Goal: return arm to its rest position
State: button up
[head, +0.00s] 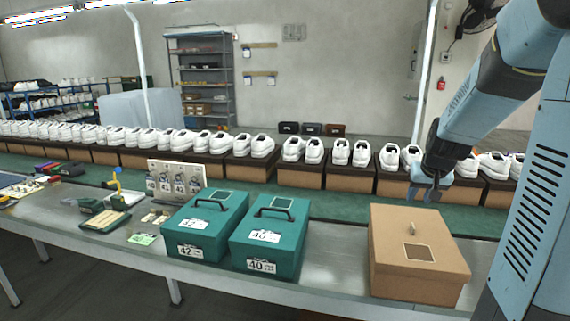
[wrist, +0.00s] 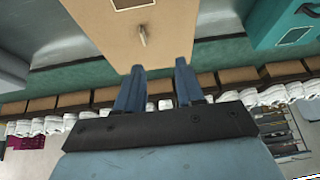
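My gripper (head: 428,193) is raised at the right in the head view, above and behind the tan box. In the wrist view its two blue fingers (wrist: 159,85) stand apart with nothing between them. The tan box (head: 418,277) sits closed on the near bench, with a small upright peg (head: 412,229) and a dark-edged square on its lid. The box also shows past the fingertips in the wrist view (wrist: 180,30). My gripper is apart from the box.
Two teal boxes, marked 42 (head: 203,243) and 40 (head: 268,254), stand left of the tan box on the metal bench (head: 335,262). A row of white shoes on brown boxes (head: 300,175) runs behind, close to my gripper. Bare bench lies between the teal and tan boxes.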

jog(key=s+a+r+n, duration=0.1)
jog(key=s+a+r, duration=0.2)
jog(key=s+a, duration=0.2)
jog(key=s+a+r+n, duration=0.1)
jog(key=s+a+r, duration=0.2)
jog(key=s, duration=0.8)
jog(key=s+a+r+y, duration=0.1)
jog(key=s+a+r, duration=0.2)
jog(key=s+a, duration=0.4)
jog(key=shift+s+a+n, duration=0.3)
jog(key=shift+s+n, duration=0.1)
jog(key=shift+s, duration=0.3)
